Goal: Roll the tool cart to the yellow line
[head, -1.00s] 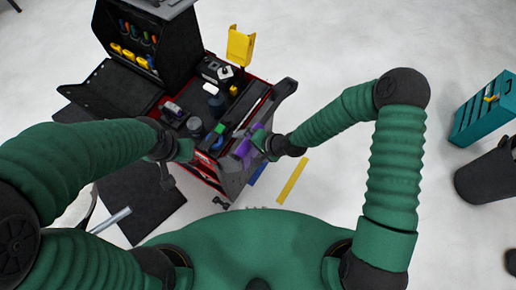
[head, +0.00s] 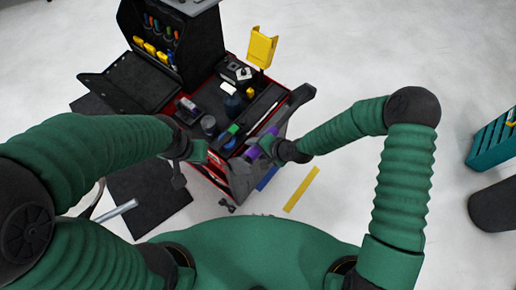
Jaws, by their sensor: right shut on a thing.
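The tool cart (head: 212,172) is red and black, with its top tray full of tools, and stands in front of me. The yellow line (head: 301,189) is a short strip on the floor, just right of the cart's near end and apart from it. My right gripper (head: 266,146) is shut at the cart's near right side, by the grey end piece and a purple item; its fingers are partly hidden. My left gripper (head: 200,151) is at the cart's near left side; its fingertips are too small and covered to read.
A yellow holder (head: 262,47) rises at the cart's far right. A teal cabinet (head: 493,143) and a dark bin (head: 496,205) are at the right edge.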

